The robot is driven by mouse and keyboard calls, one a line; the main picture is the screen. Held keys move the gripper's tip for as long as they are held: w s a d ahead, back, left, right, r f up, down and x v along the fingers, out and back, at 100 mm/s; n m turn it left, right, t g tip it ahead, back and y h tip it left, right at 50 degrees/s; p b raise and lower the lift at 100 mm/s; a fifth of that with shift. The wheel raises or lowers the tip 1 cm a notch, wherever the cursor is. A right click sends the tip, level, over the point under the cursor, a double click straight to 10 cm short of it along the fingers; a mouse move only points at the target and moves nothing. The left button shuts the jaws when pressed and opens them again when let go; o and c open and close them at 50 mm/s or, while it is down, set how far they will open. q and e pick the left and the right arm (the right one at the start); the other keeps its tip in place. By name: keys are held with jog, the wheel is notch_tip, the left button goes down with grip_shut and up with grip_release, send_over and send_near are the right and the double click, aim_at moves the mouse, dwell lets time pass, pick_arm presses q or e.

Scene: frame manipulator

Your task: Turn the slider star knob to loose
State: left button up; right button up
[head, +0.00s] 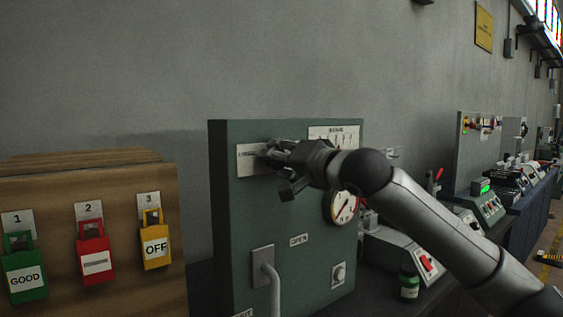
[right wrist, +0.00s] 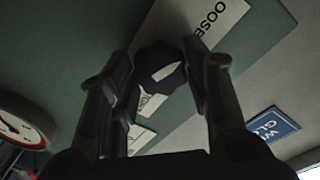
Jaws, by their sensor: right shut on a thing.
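The star knob (right wrist: 155,66) is dark with a white mark on its face and sits between the fingers in the right wrist view. My right gripper (right wrist: 163,75) is shut on it. In the head view my right gripper (head: 272,152) reaches the upper left of the green panel (head: 232,215) and hides most of the knob. A white label plate (head: 247,165) lies behind it. In the right wrist view the plate (right wrist: 228,16) shows the letters "OOSE", turned sideways. I cannot tell exactly which way the knob points. My left gripper is not in view.
A round gauge (head: 343,206) and a bent grey handle (head: 267,282) are on the panel. A wooden board (head: 150,200) with green, red and yellow tagged locks stands at left. More machines (head: 485,200) line the bench at right.

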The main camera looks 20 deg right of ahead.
jog(key=shift+n, duration=0.4)
jog(key=o, duration=1)
jog(key=v, duration=1.2)
jog(key=shift+a, duration=0.1)
